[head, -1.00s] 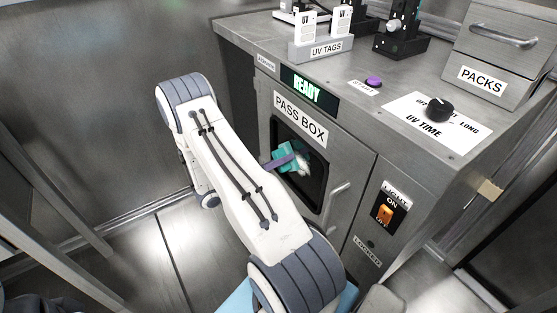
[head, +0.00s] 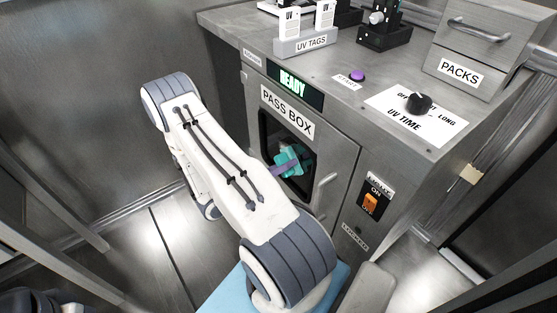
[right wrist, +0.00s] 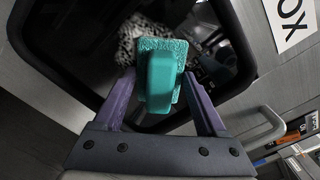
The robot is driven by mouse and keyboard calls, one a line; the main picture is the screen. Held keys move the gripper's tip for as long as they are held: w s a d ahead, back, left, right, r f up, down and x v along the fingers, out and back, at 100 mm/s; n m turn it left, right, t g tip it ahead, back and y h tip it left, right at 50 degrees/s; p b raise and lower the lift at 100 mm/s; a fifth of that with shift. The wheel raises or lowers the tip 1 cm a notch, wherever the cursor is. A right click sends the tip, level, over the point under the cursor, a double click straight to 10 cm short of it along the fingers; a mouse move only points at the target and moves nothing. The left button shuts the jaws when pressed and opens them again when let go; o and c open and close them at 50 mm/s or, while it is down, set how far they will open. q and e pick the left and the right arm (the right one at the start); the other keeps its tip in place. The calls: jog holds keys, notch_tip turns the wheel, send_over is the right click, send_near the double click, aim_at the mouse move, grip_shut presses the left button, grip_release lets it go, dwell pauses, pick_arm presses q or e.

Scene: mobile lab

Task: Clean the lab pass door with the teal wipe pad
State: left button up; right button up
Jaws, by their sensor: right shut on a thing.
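The teal wipe pad (head: 287,161) is in front of the dark window of the pass box door (head: 335,165). My right gripper (right wrist: 160,78) is shut on the pad's handle, with a purple finger on each side; it also shows in the head view (head: 279,168). A white speckled patch (right wrist: 128,42) shows on the window behind and to the left of the pad in the right wrist view. The pad hides part of it. I cannot tell whether the pad touches the glass. My left gripper is not in view.
The door handle (head: 326,190) sticks out right of the window. An orange light switch (head: 370,203) is further right. On the cabinet top are UV tags (head: 311,43), a purple start button (head: 357,76), a UV time knob (head: 418,102) and a packs drawer (head: 459,73).

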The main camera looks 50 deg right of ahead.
aim_at(297, 170)
jog(key=shift+s+a+p, duration=0.3)
jog(key=shift+s, duration=0.6)
jog(key=shift+s+a+p, duration=0.3)
jog(key=shift+s, duration=0.6)
jog(key=shift+d+p, duration=0.1)
jog(key=shift+p, duration=0.2)
jog(key=shift+w+d, duration=0.25)
jog(key=shift+w, duration=0.6)
jog(key=shift+w+d, duration=0.25)
jog(key=shift+w, duration=0.55)
jog(key=shift+w+d, duration=0.25)
jog(key=shift+w, duration=0.6)
jog(key=shift+w+d, duration=0.25)
jog(key=shift+w, duration=0.6)
jog(key=shift+w+d, duration=0.3)
jog(key=shift+w, duration=0.6)
jog(key=shift+w+d, duration=0.25)
jog(key=shift+w, duration=0.6)
jog(key=shift+v, duration=3)
jog(key=shift+a, duration=0.1)
jog(key=v, duration=0.2)
jog(key=shift+w+a+p, duration=0.1)
jog(key=shift+a+p, duration=0.25)
jog(key=shift+a, duration=0.05)
